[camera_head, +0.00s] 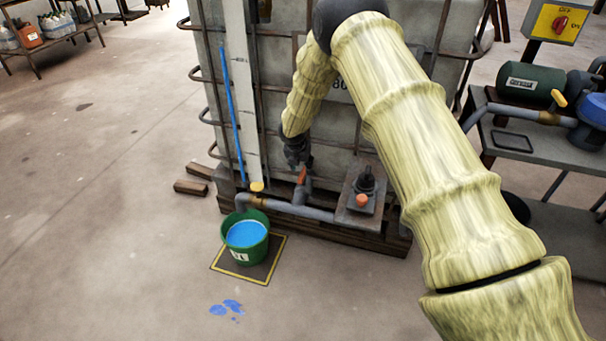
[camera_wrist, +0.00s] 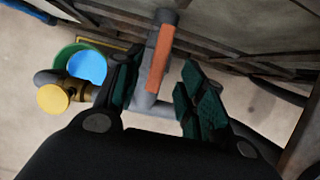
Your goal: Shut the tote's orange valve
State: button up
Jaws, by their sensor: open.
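The tote (camera_head: 274,90) is a large pale tank in a metal cage on a dark base. Its orange valve (camera_head: 303,175) has a lever handle on a grey pipe low at the front. In the wrist view the orange handle (camera_wrist: 159,58) lies roughly in line with the grey pipe stub under it. My gripper (camera_head: 299,162) reaches down just above the valve. In the wrist view my gripper (camera_wrist: 160,68) is open, with one dark green finger pad on each side of the handle. A gap shows on both sides. The head view hides the fingertips' exact depth.
A green bucket (camera_head: 238,257) of blue liquid stands on a yellow-edged mat (camera_head: 259,272) under the pipe's outlet. A yellow knob (camera_head: 257,186) sits on that pipe. A box with an orange knob (camera_head: 362,201) is right of the valve. Blue spills (camera_head: 228,307) mark the open floor.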

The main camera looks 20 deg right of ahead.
aim_at(303, 172)
jog(key=x, duration=0.6)
jog(key=shift+w+d+f, duration=0.1)
jog(key=shift+w+f, duration=0.05)
jog(key=shift+f, duration=0.1)
jog(key=shift+c, duration=0.4)
grip_shut()
